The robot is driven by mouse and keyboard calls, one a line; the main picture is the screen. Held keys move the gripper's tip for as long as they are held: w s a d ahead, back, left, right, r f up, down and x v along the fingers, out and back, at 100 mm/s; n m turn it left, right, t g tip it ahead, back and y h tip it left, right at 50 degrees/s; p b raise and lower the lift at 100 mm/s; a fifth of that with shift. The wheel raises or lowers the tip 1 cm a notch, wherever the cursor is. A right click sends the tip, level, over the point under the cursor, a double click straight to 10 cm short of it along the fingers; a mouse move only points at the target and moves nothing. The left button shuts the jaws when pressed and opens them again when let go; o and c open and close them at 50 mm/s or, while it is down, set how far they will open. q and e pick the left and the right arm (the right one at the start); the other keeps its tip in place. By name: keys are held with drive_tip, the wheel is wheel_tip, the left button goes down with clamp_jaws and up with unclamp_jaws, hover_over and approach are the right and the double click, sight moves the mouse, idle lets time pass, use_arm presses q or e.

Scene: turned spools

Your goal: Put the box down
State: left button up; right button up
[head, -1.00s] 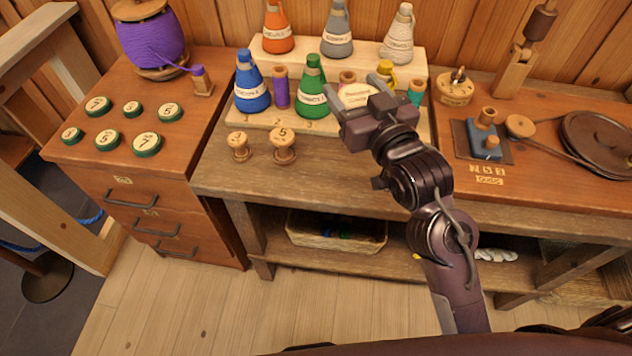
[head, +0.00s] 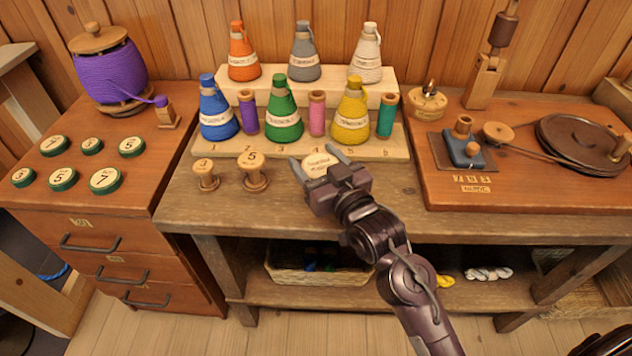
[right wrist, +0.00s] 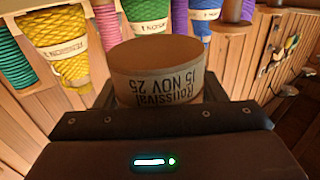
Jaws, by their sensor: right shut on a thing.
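The box is a small round one with a pale lettered lid (head: 320,164) and a tan side with printed text, which shows upside down in the right wrist view (right wrist: 165,78). My right gripper (head: 316,158) is shut on it, one finger on each side. It is over the bench top (head: 220,215), in front of the stepped cone rack and right of the wooden spool marked 5 (head: 252,172). I cannot tell whether the box's underside touches the bench. My left gripper is not in view.
Coloured thread cones, among them a yellow one (head: 351,115), and small spools stand on the rack (head: 390,146) behind. A second small wooden spool (head: 205,176) stands further left. The bench top right of my gripper is bare up to the red-brown board (head: 440,200).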

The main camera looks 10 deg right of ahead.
drive_tip(key=shift+f+b, duration=0.3)
drive_tip(key=shift+f, duration=2.35)
drive_tip(key=shift+f, duration=0.15)
drive_tip(key=o, duration=1)
drive_tip(key=shift+c, duration=0.2)
